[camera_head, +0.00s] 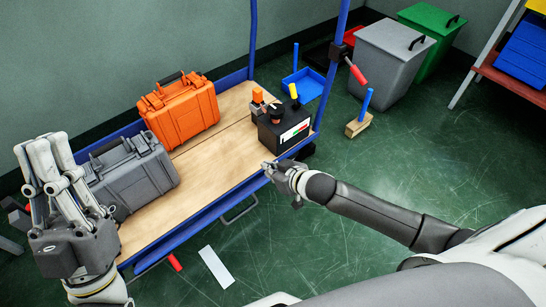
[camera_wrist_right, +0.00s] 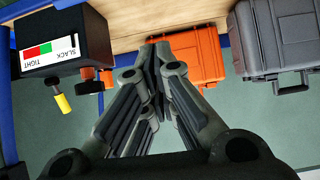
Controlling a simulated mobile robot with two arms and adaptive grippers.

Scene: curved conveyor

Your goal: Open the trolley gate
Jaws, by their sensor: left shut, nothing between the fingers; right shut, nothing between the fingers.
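The trolley has a wooden deck (camera_head: 215,160) in a blue frame (camera_head: 190,225) with upright posts. A dark loop-shaped bar (camera_head: 240,208) hangs below its front edge; I cannot tell whether it belongs to the gate. A red-handled lever (camera_head: 356,73) is on the right post. My right gripper (camera_head: 268,167) is shut and empty at the deck's front edge, left of the black box's front corner. It also shows shut in the right wrist view (camera_wrist_right: 150,60). My left gripper (camera_head: 38,150) is shut and empty, raised in front of the grey case at the left.
The deck carries an orange case (camera_head: 182,108), a grey case (camera_head: 135,175) and a black box (camera_head: 283,128) marked SLACK and TIGHT. Floor at right is mostly clear.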

